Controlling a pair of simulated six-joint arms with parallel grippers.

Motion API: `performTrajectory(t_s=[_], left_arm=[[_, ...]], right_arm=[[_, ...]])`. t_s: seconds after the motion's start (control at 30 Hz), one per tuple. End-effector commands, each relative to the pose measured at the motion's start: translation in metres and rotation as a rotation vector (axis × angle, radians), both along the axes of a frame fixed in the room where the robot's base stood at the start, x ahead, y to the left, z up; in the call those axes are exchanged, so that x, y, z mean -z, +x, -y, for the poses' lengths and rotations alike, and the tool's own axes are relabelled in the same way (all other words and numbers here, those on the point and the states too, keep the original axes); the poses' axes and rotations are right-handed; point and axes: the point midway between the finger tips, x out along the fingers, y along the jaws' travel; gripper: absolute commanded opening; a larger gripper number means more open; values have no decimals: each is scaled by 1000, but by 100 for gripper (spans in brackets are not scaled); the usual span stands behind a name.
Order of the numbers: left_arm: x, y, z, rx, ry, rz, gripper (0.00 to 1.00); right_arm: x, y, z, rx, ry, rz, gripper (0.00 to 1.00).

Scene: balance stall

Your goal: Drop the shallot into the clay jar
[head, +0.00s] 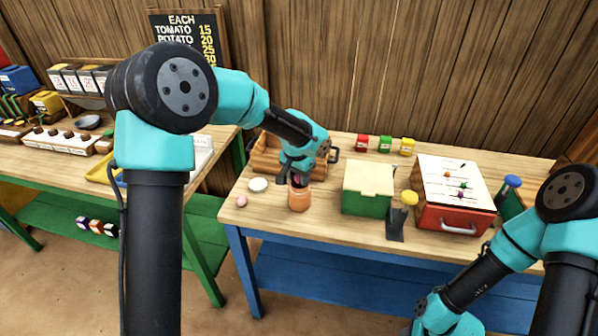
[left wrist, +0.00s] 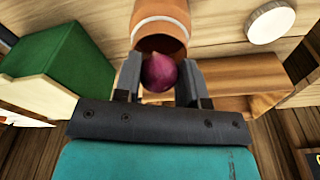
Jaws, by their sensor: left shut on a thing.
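The clay jar (head: 299,198) is an orange-brown pot standing on the table with the blue frame, near its front left. My left gripper (head: 295,180) is right over the jar's mouth. In the left wrist view the left gripper (left wrist: 160,80) is shut on a purple-red shallot (left wrist: 160,72). The shallot lies in front of the mouth of the clay jar (left wrist: 160,25), so part of the opening is hidden. I cannot tell whether it dips inside the rim. My right arm shows at the lower right in the head view, but its fingertips cannot be made out.
A green box with a cream lid (head: 367,187) stands right of the jar. A white disc (head: 258,184) and a pink ball (head: 241,201) lie to its left. A wooden crate (head: 266,158) is behind. A red box (head: 453,205) stands farther right.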

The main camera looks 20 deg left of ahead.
Motion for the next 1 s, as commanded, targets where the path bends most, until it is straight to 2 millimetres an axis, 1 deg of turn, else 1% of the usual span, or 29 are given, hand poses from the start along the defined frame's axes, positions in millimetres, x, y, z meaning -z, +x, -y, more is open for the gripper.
performTrajectory(t_s=[0.53,0.57,0.6,0.87,1.0], left_arm=[[2,0,0,0,0,0,17],[2,0,0,0,0,0,39],[2,0,0,0,0,0,43],[2,0,0,0,0,0,67],[2,0,0,0,0,0,68]], right_arm=[[0,0,0,0,0,0,43],[0,0,0,0,0,0,43],[0,0,0,0,0,0,43],[0,0,0,0,0,0,43],[0,0,0,0,0,0,43]])
